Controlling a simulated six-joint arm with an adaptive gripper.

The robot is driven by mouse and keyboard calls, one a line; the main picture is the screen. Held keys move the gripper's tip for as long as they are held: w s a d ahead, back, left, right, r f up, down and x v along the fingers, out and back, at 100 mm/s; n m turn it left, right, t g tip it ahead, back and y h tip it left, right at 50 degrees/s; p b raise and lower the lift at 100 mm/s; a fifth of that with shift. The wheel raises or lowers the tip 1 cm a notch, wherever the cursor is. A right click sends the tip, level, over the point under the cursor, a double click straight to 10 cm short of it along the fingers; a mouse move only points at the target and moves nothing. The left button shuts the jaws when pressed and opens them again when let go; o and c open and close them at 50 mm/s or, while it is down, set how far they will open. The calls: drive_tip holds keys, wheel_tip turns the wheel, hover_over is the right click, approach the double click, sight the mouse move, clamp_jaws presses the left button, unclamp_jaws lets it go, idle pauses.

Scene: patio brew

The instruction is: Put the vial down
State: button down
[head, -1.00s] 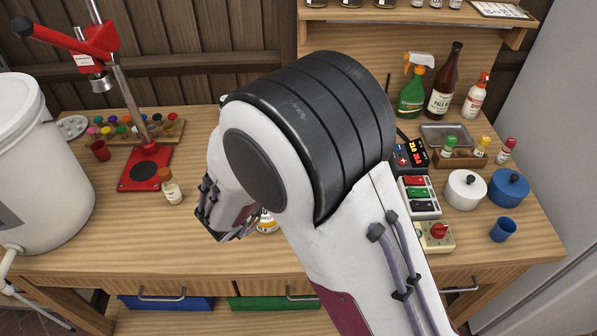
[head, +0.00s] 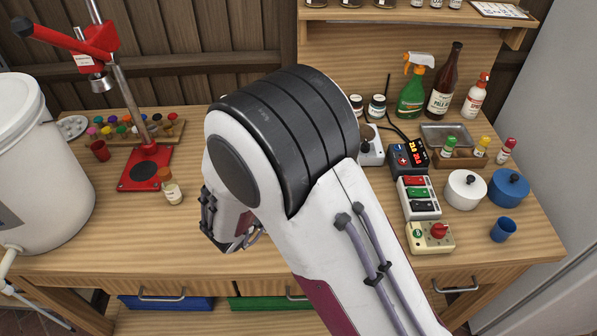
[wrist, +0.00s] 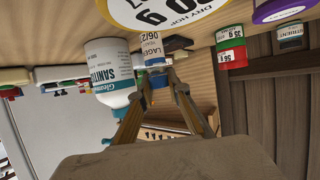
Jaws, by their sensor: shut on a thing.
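In the wrist view, my gripper (wrist: 168,80) is shut on a vial (wrist: 153,50) labelled "LAGER 06/2". The vial's blue cap is by the fingertips. The picture is turned over, with the bench at the top. I cannot tell whether the vial touches the bench. In the head view my arm hides the fingertips and the vial.
A sanitizer bottle (wrist: 108,70) and a dry-hop container (wrist: 155,8) appear near the vial in the wrist view. An orange-capped bottle (head: 171,190) stands left of my arm, before the red press (head: 145,168). The front-left bench (head: 120,235) is clear.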

drive_tip(key=shift+f, duration=0.1)
drive_tip(key=c, duration=1.9)
unclamp_jaws()
drive_tip(key=shift+s+a+r, duration=0.25)
drive_tip(key=shift+r, duration=0.05)
drive_tip(key=shift+v, duration=5.65)
drive_tip(key=shift+w+r, duration=0.1)
